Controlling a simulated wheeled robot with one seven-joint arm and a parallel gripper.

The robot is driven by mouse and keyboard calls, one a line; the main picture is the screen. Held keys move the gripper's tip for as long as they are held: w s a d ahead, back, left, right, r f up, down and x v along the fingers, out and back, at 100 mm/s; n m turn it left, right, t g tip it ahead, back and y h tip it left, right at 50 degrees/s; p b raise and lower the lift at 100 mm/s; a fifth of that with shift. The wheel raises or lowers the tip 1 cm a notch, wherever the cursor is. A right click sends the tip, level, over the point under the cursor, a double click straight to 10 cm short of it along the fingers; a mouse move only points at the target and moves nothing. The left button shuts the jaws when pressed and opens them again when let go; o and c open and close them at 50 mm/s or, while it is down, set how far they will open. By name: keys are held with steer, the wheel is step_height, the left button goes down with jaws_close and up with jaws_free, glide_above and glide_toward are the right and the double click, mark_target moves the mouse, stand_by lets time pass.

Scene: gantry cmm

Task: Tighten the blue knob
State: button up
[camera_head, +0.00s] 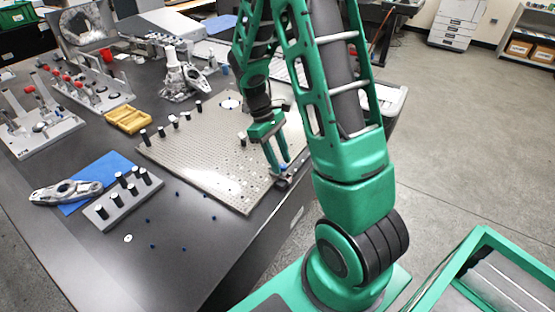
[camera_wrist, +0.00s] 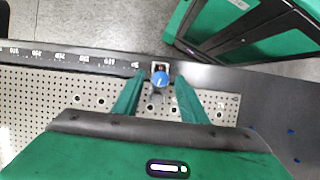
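The blue knob (camera_wrist: 160,78) shows in the wrist view on a small dark block with a red and white mark, at the edge of the perforated plate (camera_wrist: 60,95). In the head view the knob (camera_head: 284,168) is small and partly hidden by my fingers, at the plate's near right corner. My gripper (camera_wrist: 158,82) is open, with one green finger on each side of the knob. A gap shows between the knob and each finger; I cannot tell their exact heights. My gripper (camera_head: 279,166) points down there in the head view.
The perforated plate (camera_head: 200,150) lies on the dark table (camera_head: 180,270), with several black posts on it. A grey block (camera_head: 125,205) with black posts, a blue mat (camera_head: 75,205) and a yellow tray (camera_head: 128,119) stand to the left. Small blue pieces lie on the bare table front.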

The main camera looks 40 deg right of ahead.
jaws_close()
steer(key=m+y, duration=0.1)
steer(key=m, duration=0.2)
steer(key=shift+d, duration=0.2)
steer(key=shift+d+m+y, duration=0.15)
steer(key=shift+m+y, duration=0.75)
steer(key=shift+m, duration=1.4)
jaws_free()
